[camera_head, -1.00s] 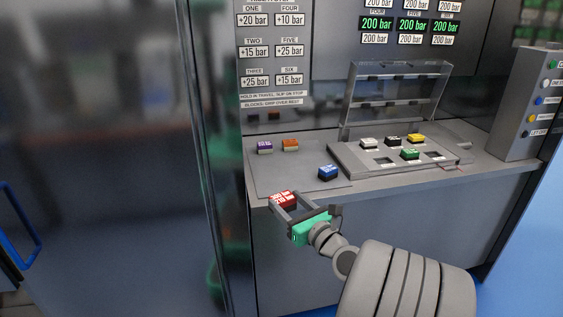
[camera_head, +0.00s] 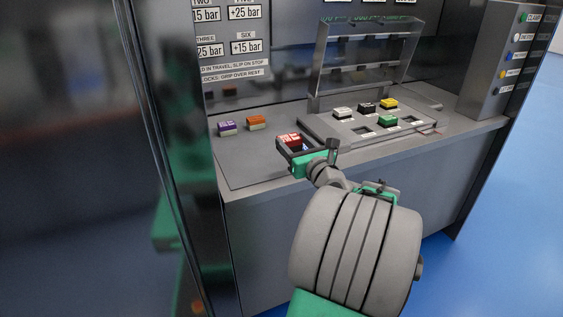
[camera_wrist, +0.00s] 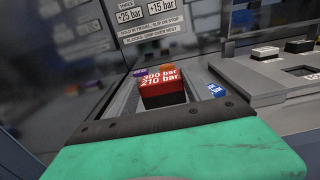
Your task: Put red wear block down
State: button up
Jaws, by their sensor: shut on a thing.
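The red wear block (camera_head: 290,140) is in my gripper (camera_head: 291,146), above the grey shelf (camera_head: 250,169) of the bench. In the wrist view the red block (camera_wrist: 163,88) sits between the two fingers, its white lettering reading "300 bar 210 bar". My gripper is shut on it. A blue block (camera_wrist: 216,90) shows just to the right of the fingers in the wrist view; in the head view it is mostly hidden behind my gripper. I cannot tell the exact gap between the red block and the shelf.
A purple block (camera_head: 227,127) and an orange block (camera_head: 257,122) stand on the shelf's left. A raised tray (camera_head: 345,141) with white, black, yellow and green blocks and empty slots is at right, under a raised clear lid (camera_head: 360,60). Bare shelf lies at front left.

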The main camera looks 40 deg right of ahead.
send_over(285, 172)
notch_tip(285, 172, down, 5)
jog(key=shift+w+f+b, duration=0.1)
jog(key=shift+w+b, duration=0.05)
jog(key=shift+b, duration=0.3)
jog(key=shift+f+b, duration=0.45)
jog(key=shift+f, duration=0.8)
jog(key=shift+f, duration=0.1)
jog(key=shift+f, duration=0.15)
jog(key=o, duration=1.5)
jog(key=shift+c, duration=0.2)
jog(key=shift+r, duration=0.3)
jog(key=v, duration=1.2)
jog(key=shift+p, duration=0.3)
